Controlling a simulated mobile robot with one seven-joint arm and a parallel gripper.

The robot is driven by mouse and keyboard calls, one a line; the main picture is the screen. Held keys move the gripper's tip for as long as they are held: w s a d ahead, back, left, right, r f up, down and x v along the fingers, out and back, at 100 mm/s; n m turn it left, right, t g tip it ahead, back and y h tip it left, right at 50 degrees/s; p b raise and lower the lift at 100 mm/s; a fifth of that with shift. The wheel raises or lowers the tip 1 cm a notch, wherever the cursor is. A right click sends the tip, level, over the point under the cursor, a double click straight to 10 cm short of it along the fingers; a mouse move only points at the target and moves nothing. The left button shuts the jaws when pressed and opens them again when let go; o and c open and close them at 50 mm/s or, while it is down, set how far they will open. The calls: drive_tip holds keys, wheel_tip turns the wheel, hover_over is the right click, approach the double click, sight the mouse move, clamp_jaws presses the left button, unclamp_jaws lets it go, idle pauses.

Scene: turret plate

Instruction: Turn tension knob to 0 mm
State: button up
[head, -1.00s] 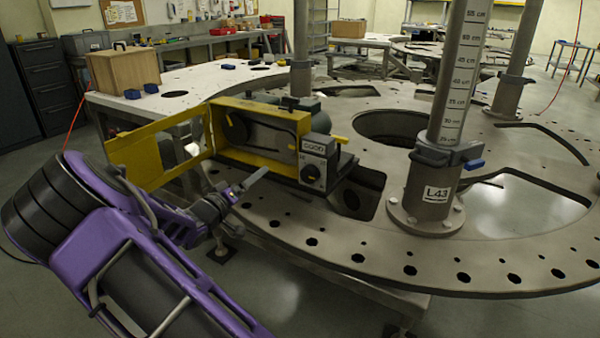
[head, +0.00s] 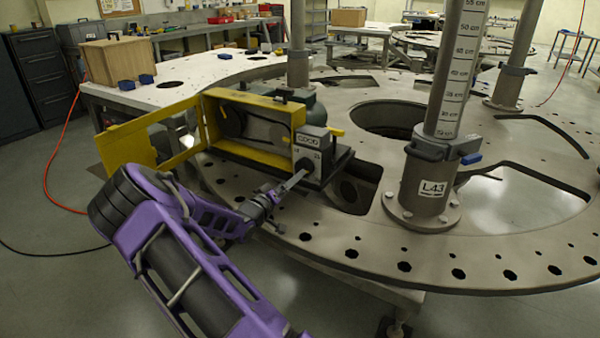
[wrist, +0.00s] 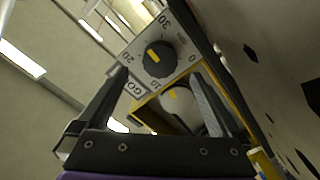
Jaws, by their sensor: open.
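The tension knob (wrist: 158,58) is a dark round knob with a yellow mark, on a pale dial plate with printed numbers including 0, 20 and 30. The mark seems to lie on the side between 20 and 30; its exact reading is unclear. In the head view the grey knob box (head: 312,143) sits at the right end of the yellow-framed belt unit (head: 245,152), the knob partly hidden by my gripper. My gripper (head: 297,178) is open just in front of the box. In the wrist view its fingers (wrist: 160,76) stand either side of the knob's near edge, apparently not touching it.
The yellow hinged cover (head: 135,143) is swung open at the left of the unit. The perforated turret plate (head: 340,235) spreads below and right. A scaled post labelled L43 (head: 428,188) stands to the right. A wooden box (head: 113,60) sits on the table behind.

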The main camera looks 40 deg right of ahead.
sight(304, 167)
drive_tip(key=x, duration=0.6)
drive_tip(key=shift+c, duration=0.3)
drive_tip(key=c, duration=1.3)
drive_tip(key=shift+o, duration=0.2)
drive_tip(key=shift+n, duration=0.3)
